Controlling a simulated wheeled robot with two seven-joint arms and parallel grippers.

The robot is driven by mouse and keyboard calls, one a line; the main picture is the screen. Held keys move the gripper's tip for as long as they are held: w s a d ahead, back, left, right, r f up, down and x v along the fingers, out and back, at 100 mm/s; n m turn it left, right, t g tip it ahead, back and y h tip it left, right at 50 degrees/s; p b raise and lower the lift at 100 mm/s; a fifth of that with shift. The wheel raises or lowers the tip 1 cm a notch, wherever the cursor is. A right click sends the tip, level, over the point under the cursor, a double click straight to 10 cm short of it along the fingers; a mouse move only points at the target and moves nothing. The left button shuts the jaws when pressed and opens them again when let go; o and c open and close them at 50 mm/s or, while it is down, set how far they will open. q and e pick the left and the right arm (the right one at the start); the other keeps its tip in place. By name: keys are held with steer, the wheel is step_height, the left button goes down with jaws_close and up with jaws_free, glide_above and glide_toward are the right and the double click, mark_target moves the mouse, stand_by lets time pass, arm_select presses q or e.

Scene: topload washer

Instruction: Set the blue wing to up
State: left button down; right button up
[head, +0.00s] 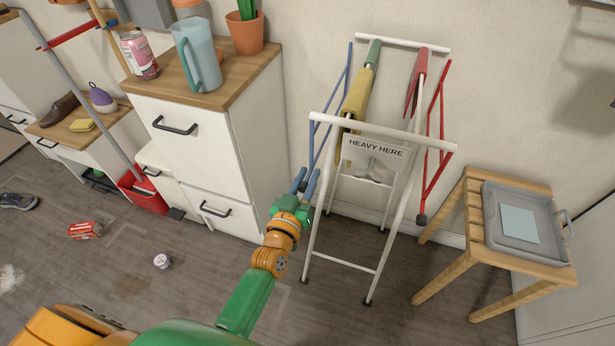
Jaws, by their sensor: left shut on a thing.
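The drying rack (385,132) is a white frame standing on the floor against the wall. Its blue wing (345,72), made of thin blue tubes, hangs folded down along the rack's left side. My left gripper (305,178) is at the wing's low outer end, left of the rack's front leg, and is shut on the wing. Its fingers hide much of that end. The red wing (436,135) hangs down on the right side. My right gripper is not in view.
A white cabinet (268,130) with a pitcher (197,55) on top stands close left of my left gripper. A wooden stool (470,215) with a grey tray (545,250) stands right. Yellow, green and red cloths hang on the rack. A small jar (162,261) lies on the floor.

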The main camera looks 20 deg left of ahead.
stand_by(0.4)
arm_select(q)
steer(key=a+r+m+p, duration=0.3)
steer(key=a+m, duration=0.1)
steer(key=a, duration=0.2)
steer(key=a+r+m+p, duration=0.3)
steer(key=a+m, duration=0.2)
steer(key=a, duration=0.2)
steer(key=a+r+m+p, duration=0.5)
steer(key=r+m+p, duration=0.3)
steer(key=r, duration=0.4)
steer(key=shift+w+m+p, duration=0.35)
steer(key=shift+m+p, duration=0.05)
steer(key=shift+p, duration=0.05)
